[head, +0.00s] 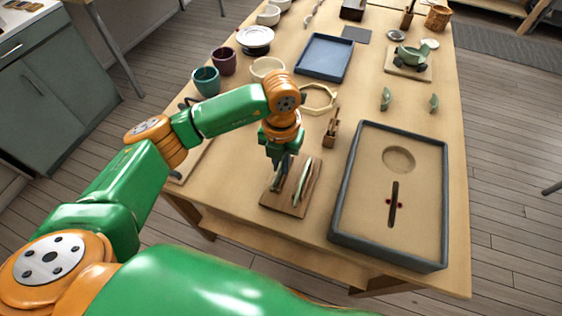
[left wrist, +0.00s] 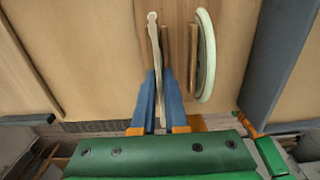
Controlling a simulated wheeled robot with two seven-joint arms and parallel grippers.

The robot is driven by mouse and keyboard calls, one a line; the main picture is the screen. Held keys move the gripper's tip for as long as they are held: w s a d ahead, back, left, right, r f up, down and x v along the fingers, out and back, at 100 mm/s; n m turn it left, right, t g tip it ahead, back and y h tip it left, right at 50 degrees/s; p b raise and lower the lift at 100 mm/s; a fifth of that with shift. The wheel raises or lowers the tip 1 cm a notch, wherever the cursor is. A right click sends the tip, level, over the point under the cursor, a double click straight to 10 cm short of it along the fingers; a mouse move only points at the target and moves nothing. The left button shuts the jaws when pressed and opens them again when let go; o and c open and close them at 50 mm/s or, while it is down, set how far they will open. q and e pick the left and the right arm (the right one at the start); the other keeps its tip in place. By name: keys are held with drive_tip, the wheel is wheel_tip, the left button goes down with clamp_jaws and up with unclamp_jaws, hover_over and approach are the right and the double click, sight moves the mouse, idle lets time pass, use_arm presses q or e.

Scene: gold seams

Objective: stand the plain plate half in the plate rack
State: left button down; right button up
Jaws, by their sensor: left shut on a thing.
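The wooden plate rack (head: 275,203) lies near the table's front edge, left of the grey-rimmed tray. A pale green-rimmed plate half (head: 303,182) stands in its right side; it also shows edge-on in the left wrist view (left wrist: 206,55). My left gripper (head: 281,176) points down over the rack's left side. It is shut on a thin plate half (left wrist: 154,55), seen edge-on with an uneven pale edge. My right gripper is not in view.
The grey-rimmed sand-coloured tray (head: 346,185) stands close on the right. A small wooden holder (head: 331,131) and a pale octagonal ring (head: 318,98) are behind the rack. Two green shards (head: 386,98) lie beyond the tray. Cups and bowls (head: 206,81) line the left side.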

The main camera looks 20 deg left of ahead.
use_arm(q)
drive_tip(key=shift+f, duration=0.2)
idle(0.3)
drive_tip(key=shift+c, duration=1.9)
unclamp_jaws()
drive_tip(key=shift+r+p, duration=2)
drive_tip(key=shift+r, duration=1.1)
drive_tip(key=shift+f, duration=0.1)
